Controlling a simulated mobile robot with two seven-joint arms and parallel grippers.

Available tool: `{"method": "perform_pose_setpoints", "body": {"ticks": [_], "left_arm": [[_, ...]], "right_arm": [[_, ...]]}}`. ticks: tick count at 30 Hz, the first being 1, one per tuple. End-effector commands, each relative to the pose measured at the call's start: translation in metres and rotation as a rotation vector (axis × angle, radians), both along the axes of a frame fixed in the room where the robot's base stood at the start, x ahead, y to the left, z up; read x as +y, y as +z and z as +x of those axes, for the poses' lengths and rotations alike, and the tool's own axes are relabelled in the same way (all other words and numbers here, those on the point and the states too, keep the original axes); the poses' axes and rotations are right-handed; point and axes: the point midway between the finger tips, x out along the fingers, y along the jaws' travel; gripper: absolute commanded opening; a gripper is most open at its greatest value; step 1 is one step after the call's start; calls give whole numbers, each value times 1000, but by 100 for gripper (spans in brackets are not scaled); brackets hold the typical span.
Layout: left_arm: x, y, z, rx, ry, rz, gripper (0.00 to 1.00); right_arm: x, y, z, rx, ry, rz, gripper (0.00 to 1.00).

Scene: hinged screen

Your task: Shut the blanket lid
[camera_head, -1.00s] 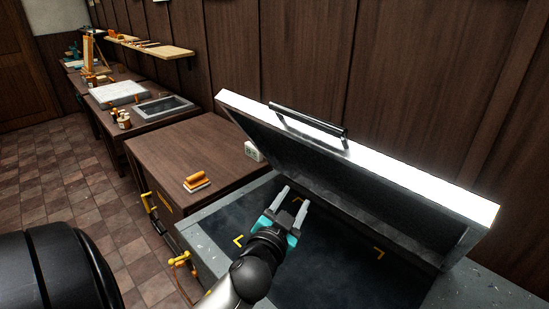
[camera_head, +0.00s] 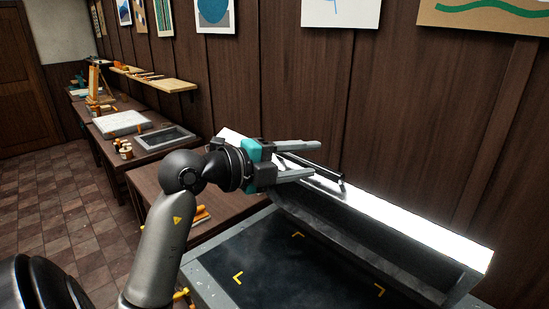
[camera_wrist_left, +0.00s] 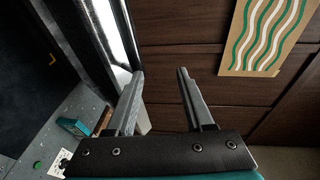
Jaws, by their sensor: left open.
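The blanket lid (camera_head: 410,223) stands tilted open over its dark bed (camera_head: 290,268), with a bright white outer face and a deep grey frame. A black bar handle (camera_head: 330,178) runs along its raised edge. My left gripper (camera_head: 318,158) is open beside the handle, its fingers pointing right and partly covering the handle's left part. In the left wrist view the open fingers (camera_wrist_left: 160,72) show, with the lid's bright edge (camera_wrist_left: 105,22) to their left. I cannot tell whether they touch the handle. My right gripper is out of view.
Yellow corner marks (camera_head: 238,277) lie on the bed. A panelled wall with pictures (camera_head: 214,14) rises behind the lid.

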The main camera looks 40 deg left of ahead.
Motion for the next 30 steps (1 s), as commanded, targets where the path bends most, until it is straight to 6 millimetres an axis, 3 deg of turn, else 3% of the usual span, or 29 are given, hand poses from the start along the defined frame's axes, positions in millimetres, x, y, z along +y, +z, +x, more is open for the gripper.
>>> {"method": "perform_pose_setpoints", "body": {"ticks": [3,9,16,30], "left_arm": [[30,-8,-4,104,107,35,52],[57,-17,-11,197,210,45,52],[58,-25,3,206,220,45,52],[53,-48,63,205,219,47,50]], "right_arm": [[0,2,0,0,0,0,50],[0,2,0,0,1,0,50],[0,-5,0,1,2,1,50],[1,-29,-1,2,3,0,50]]}}
